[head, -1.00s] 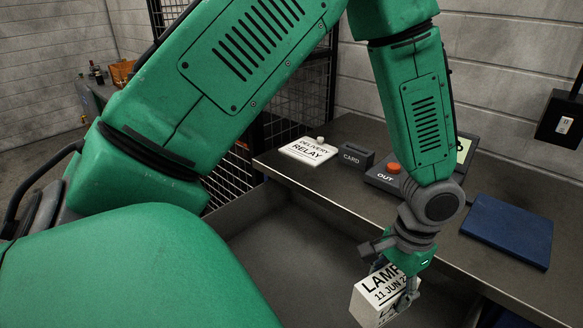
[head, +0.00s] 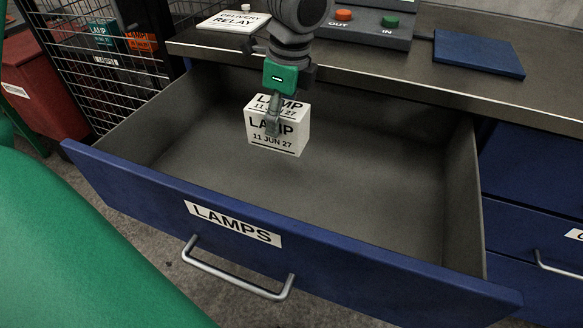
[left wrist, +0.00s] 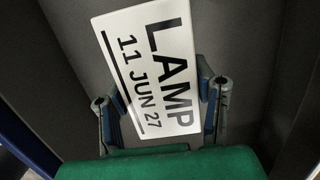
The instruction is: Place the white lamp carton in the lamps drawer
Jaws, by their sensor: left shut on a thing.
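The white lamp carton (head: 278,134) has black print reading LAMP, 11 JUN 27. My left gripper (head: 272,122) is shut on it from above, and the carton is upright. The carton is over the inside of the open lamps drawer (head: 235,232), towards its back half; I cannot tell whether it touches the drawer floor. In the left wrist view the carton (left wrist: 150,70) sits between the two fingers (left wrist: 163,112), with grey drawer surfaces around it. The drawer is blue with a LAMPS label and a metal handle. My right gripper is not in view.
The drawer's grey floor is otherwise empty. A wire cage (head: 95,65) stands at left, closed blue drawers (head: 530,180) at right.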

